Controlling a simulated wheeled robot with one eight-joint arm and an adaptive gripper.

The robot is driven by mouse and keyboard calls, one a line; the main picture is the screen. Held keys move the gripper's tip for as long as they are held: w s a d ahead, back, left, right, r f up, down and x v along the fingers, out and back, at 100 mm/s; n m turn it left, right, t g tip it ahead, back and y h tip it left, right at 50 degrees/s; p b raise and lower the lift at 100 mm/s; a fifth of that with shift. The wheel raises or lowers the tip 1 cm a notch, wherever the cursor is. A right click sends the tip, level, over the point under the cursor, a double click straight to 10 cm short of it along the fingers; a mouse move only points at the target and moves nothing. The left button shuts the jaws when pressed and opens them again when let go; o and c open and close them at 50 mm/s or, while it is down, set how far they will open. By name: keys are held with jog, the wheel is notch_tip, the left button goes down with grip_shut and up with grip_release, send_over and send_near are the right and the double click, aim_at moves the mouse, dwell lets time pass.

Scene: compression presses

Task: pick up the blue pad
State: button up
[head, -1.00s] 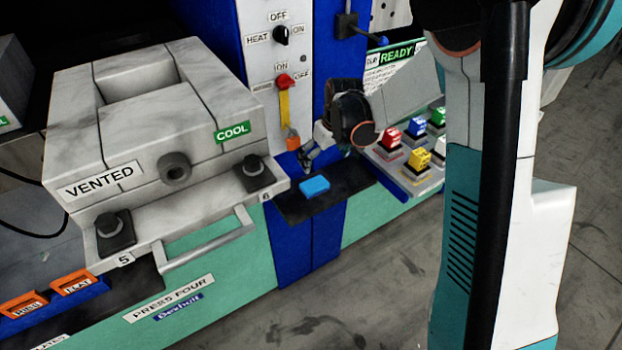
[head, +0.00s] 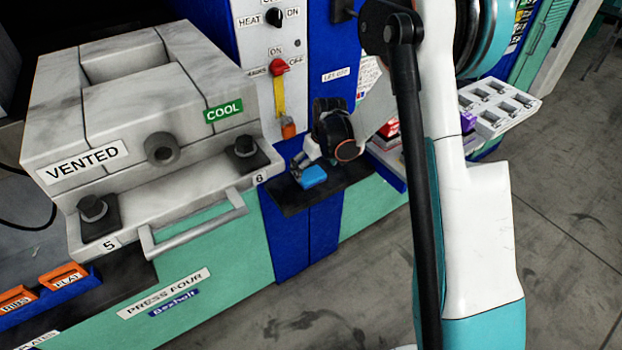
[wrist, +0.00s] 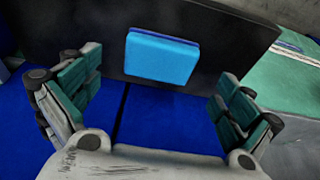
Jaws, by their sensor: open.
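The blue pad (head: 313,176) lies flat on a black shelf (head: 289,198) in front of the blue column. In the wrist view the pad (wrist: 160,58) is a light-blue rounded block, at the upper middle, beyond the fingertips. My gripper (wrist: 155,98) is open and empty, with one finger to the left and one to the right of the pad's line. In the head view my gripper (head: 300,165) is just behind and left of the pad, close to it. Whether a finger touches it cannot be told there.
The press (head: 130,110) with its handle (head: 195,228) stands to the left of the shelf. A red switch (head: 278,67) with a yellow strap is on the column above. A white tray (head: 500,105) is at the right. My arm hides part of the right side.

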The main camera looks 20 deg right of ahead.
aim_at(311, 174)
jog(key=b+x, duration=0.1)
jog(key=x, duration=0.3)
jog(key=shift+w+f, duration=0.15)
jog(key=c, duration=0.9)
jog(key=shift+r, duration=0.2)
jog(key=shift+s+r+p, duration=0.25)
jog(key=shift+r+p, duration=0.05)
jog(key=shift+r, duration=0.15)
jog(key=p+v, duration=0.1)
jog(key=v, duration=0.3)
jog(key=w+p+v, duration=0.1)
jog(key=v, duration=0.1)
jog(key=shift+a+r+p, duration=0.15)
jog(key=shift+r+p, duration=0.15)
jog(key=shift+p, duration=0.05)
jog(key=s+d, duration=0.2)
jog(key=s, duration=0.4)
jog(key=s+d+p, duration=0.1)
jog(key=s+d, duration=0.1)
jog(key=s, duration=0.4)
jog(key=s+d+p, duration=0.1)
jog(key=s, duration=0.5)
jog(key=shift+s+d+f, duration=0.1)
jog(key=shift+d+f, duration=0.1)
jog(key=shift+d, duration=0.2)
